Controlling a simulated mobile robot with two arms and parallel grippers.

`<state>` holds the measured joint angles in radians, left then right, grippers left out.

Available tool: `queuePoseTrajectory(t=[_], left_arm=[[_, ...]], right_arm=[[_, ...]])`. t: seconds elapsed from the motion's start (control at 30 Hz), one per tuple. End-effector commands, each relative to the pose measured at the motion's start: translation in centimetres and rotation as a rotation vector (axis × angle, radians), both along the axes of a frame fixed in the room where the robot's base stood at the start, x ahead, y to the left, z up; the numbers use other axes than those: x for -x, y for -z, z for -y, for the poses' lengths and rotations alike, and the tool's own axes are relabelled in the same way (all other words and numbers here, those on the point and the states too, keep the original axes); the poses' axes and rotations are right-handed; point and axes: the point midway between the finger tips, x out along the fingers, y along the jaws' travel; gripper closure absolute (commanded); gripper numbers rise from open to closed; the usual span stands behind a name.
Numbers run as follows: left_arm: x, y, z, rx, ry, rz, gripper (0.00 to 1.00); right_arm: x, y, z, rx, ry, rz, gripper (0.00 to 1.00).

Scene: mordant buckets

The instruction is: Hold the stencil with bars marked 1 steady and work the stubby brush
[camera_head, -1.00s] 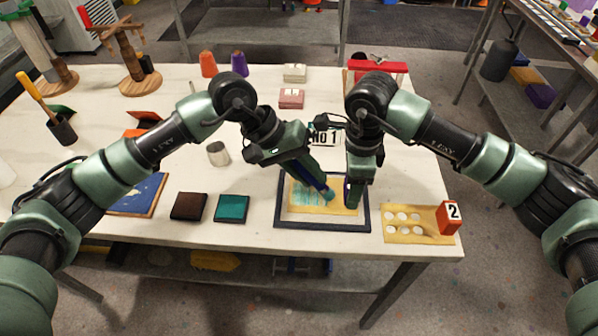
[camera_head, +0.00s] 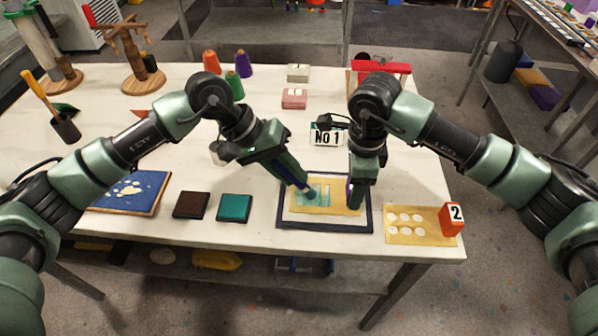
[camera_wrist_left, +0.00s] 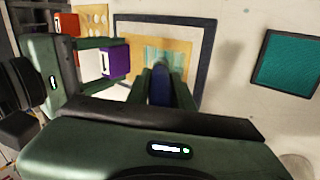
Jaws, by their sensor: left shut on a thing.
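The stencil with bars (camera_head: 345,208) is a yellow plate lying inside a dark frame (camera_head: 287,224), with teal colour over its bars. My left gripper (camera_head: 298,183) is shut on the stubby brush (camera_head: 311,195), whose blue handle (camera_wrist_left: 160,88) shows between the fingers. The brush is tilted, its teal tip at the bars; contact is hard to tell.
A yellow stencil with round holes (camera_head: 400,233) and an orange block marked 2 (camera_head: 452,219) lies right of the frame. A teal pad (camera_head: 234,208), a brown pad (camera_head: 191,205) and a blue printed panel (camera_head: 130,192) lie left. A NO 1 card (camera_head: 326,135) stands behind.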

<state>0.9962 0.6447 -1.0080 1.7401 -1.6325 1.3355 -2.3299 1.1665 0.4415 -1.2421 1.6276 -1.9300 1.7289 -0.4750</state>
Motion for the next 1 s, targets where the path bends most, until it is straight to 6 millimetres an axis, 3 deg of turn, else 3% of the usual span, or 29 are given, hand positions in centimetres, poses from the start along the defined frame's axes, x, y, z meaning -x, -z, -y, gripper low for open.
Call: queuePoseTrajectory(t=[0.2, 0.6, 1.0], left_arm=[[0.0, -0.1, -1.8, 0.000, 0.000, 0.000, 1.00], [-1.5, 0.0, -1.9, 0.001, 0.000, 0.000, 1.00], [-1.5, 0.1, 0.9, 0.000, 0.003, -0.001, 1.00]], right_arm=[[0.0, 0.0, 0.0, 0.001, 0.001, 0.000, 0.85], [0.0, 0.0, 0.0, 0.001, 0.001, 0.000, 0.85], [0.0, 0.0, 0.0, 0.001, 0.000, 0.000, 0.85]])
